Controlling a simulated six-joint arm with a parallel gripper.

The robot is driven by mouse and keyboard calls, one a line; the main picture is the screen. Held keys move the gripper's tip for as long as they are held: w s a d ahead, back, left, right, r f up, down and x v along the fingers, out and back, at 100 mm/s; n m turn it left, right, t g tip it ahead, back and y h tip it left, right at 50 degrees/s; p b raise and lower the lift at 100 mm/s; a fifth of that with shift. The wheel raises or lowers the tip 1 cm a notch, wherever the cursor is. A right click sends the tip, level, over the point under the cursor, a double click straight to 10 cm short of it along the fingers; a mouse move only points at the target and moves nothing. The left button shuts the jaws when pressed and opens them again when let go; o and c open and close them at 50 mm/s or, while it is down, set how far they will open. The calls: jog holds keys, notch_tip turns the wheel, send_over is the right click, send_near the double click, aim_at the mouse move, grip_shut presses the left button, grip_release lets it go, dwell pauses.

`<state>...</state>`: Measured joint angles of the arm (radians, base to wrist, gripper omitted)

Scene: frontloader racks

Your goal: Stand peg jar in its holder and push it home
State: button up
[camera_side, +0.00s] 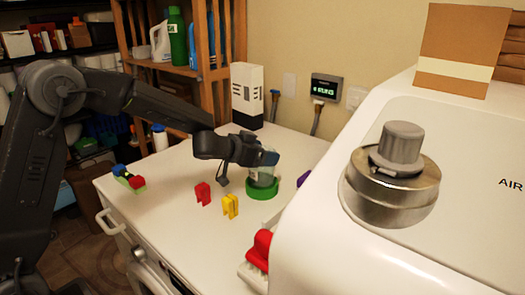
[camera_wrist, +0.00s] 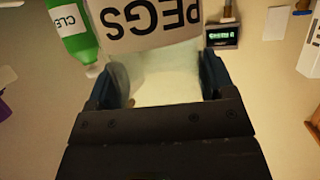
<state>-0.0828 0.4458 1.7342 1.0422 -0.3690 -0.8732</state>
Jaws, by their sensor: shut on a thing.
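The peg jar (camera_side: 261,179) is clear glass and stands about upright at the green ring holder (camera_side: 262,194) on the white worktop. Its lower end appears to be inside the ring; I cannot tell how deep it sits. My gripper (camera_side: 262,157) is shut on the jar's upper part from the left. The jar's base and the holder are hidden in that view.
Red (camera_side: 202,194) and yellow (camera_side: 230,206) pegs stand left of the holder, and a purple piece (camera_side: 303,177) lies right. Colored pegs (camera_side: 129,180) lie at the far left. A white machine (camera_side: 330,240) bounds the right. A white box (camera_side: 247,95) stands behind.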

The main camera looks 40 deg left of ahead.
jog(key=shift+f, duration=1.65)
jog(key=o, duration=0.9)
jog(key=shift+o, duration=0.2)
jog(key=shift+r, duration=0.1)
notch_tip(320, 180, up, 4)
jog(key=shift+a+r, duration=0.1)
jog(key=shift+r, duration=0.1)
jog(key=s+a+r, duration=0.5)
jog(key=a+r, duration=0.1)
jog(key=a, duration=0.4)
jog(key=shift+s+r, duration=0.2)
jog(key=shift+s, duration=0.05)
